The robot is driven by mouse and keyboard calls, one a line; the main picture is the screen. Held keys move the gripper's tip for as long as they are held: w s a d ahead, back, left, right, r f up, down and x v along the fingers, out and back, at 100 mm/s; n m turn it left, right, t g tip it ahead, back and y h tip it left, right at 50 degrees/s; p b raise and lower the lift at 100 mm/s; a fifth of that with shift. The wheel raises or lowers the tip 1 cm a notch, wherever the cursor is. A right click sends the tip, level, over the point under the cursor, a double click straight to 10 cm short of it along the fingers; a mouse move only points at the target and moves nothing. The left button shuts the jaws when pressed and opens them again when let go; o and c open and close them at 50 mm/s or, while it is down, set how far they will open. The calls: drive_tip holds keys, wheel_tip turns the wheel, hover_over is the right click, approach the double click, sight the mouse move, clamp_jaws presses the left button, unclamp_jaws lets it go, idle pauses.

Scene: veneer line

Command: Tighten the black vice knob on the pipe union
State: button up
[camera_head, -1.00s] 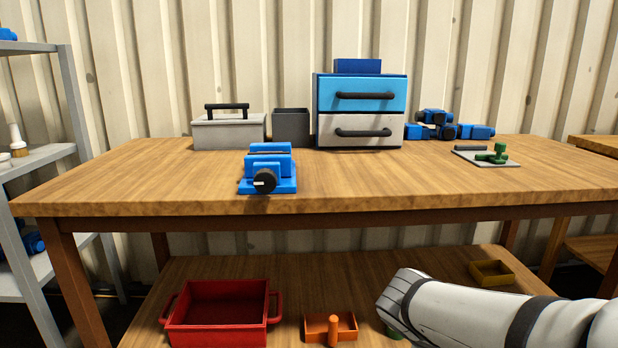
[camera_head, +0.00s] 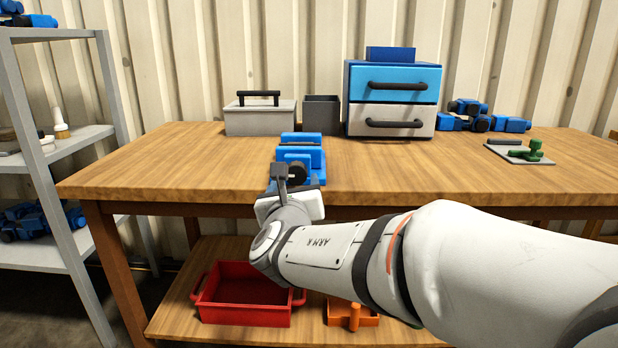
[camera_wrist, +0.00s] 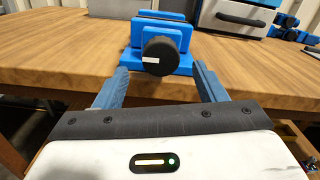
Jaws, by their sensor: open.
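The blue vice (camera_head: 302,152) stands near the front edge of the wooden bench, left of the middle. Its round black knob (camera_wrist: 160,56) faces me and carries a white mark on its left side. In the head view the knob (camera_head: 298,170) is partly hidden by my gripper (camera_head: 281,172). In the wrist view my gripper (camera_wrist: 161,82) is open and empty, its two fingers apart to the left and right below the knob. The knob lies beyond the fingertips, roughly centred between them. I cannot make out a pipe union in the vice.
A grey toolbox (camera_head: 259,117), a dark bin (camera_head: 321,114) and a drawer unit (camera_head: 392,99) stand behind the vice. Blue parts (camera_head: 482,118) and a green valve on a plate (camera_head: 533,150) lie to the right. A red tray (camera_head: 243,308) sits on the lower shelf.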

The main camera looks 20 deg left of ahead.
sight(296, 177)
drive_tip(key=x, duration=0.5)
drive_tip(key=shift+w+b, duration=0.1)
drive_tip(key=shift+b, duration=0.3)
drive_tip(key=shift+d, duration=0.1)
drive_tip(key=c, duration=1)
